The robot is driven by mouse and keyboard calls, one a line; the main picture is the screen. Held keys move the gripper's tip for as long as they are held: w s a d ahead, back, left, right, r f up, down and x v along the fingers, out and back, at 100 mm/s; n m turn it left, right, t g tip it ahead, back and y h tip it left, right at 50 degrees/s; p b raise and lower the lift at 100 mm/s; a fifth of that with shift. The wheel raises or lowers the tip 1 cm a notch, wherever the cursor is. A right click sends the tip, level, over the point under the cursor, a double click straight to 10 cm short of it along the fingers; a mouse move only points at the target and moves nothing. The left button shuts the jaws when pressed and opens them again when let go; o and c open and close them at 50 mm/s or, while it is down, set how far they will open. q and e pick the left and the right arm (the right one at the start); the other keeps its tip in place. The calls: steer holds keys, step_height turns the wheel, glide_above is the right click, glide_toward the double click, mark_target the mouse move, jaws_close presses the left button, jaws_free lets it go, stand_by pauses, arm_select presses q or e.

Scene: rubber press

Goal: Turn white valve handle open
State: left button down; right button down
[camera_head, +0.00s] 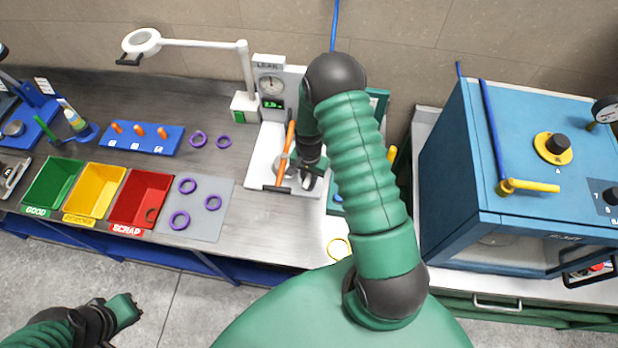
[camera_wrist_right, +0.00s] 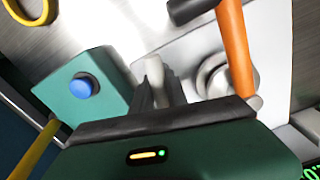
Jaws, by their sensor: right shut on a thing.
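The white valve handle (camera_wrist_right: 154,70) shows in the right wrist view as a short pale stub between my fingertips, beside a round metal fitting; its lower part is hidden. My right gripper (camera_wrist_right: 155,92) is shut on it. In the head view my right gripper (camera_head: 309,178) is low over the white base of the leak tester (camera_head: 262,150), and my own arm hides much of the spot. The handle cannot be made out there. My left gripper (camera_head: 122,310) is at the lower left, away from the bench; its jaws are unclear.
An orange lever (camera_head: 287,140) stands close to my right gripper; it also shows in the wrist view (camera_wrist_right: 236,50). A green box with a blue button (camera_wrist_right: 82,88) is on the other side. The blue press (camera_head: 500,130) stands right. Coloured bins (camera_head: 140,198) and purple rings lie left.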

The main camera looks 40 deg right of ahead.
steer(key=shift+w+f+n+b, duration=0.1)
steer(key=shift+n+b, duration=0.45)
steer(key=shift+n, duration=0.95)
steer(key=c, duration=1.4)
jaws_free()
steer(key=shift+o, duration=0.2)
steer(key=shift+r, duration=0.25)
